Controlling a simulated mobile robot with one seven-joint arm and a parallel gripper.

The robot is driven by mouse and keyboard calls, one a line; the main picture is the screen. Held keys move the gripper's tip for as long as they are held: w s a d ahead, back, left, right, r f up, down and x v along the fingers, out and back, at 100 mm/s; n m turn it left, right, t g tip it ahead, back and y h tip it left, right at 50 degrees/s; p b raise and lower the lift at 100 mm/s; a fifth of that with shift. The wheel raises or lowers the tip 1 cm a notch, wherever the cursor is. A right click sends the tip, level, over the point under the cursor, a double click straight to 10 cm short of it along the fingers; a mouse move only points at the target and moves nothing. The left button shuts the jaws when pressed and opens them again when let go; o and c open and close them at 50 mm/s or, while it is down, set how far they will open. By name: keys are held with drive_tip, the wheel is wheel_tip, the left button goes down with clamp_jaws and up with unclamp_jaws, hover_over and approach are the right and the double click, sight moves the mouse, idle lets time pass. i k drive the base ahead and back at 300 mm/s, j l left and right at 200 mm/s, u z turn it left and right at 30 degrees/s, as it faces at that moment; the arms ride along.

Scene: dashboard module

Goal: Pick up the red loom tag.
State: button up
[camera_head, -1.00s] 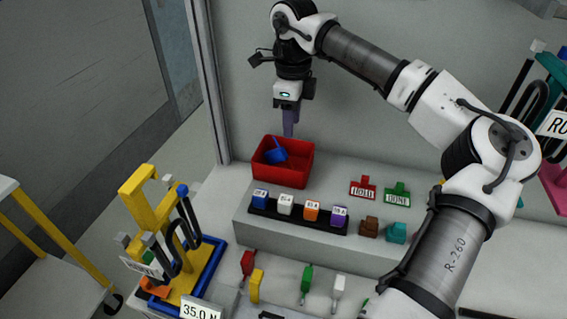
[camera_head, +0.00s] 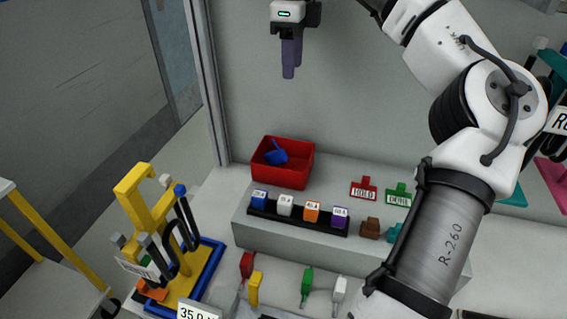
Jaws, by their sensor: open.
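A red tag with a white label reading HOLD (camera_head: 363,188) lies on the raised grey shelf, right of the block row. I cannot tell from the picture which of these two red pieces is the loom tag. My gripper (camera_head: 291,70) is at the top, pointing down, open and empty. It hangs high above the red bin, apart from both red pieces. Its two purple-grey fingers partly overlap in this view.
The red bin (camera_head: 268,178) holds a blue piece (camera_head: 276,153). A black rack (camera_head: 290,220) carries several labelled blocks. A green tag (camera_head: 397,193) lies beside the HOLD tag. A yellow stand (camera_head: 146,205) is at left.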

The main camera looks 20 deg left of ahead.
sight(363, 190)
drive_tip(key=k+l, duration=0.15)
drive_tip(key=k, duration=0.35)
drive_tip(key=k+l, duration=0.15)
drive_tip(key=k, duration=0.35)
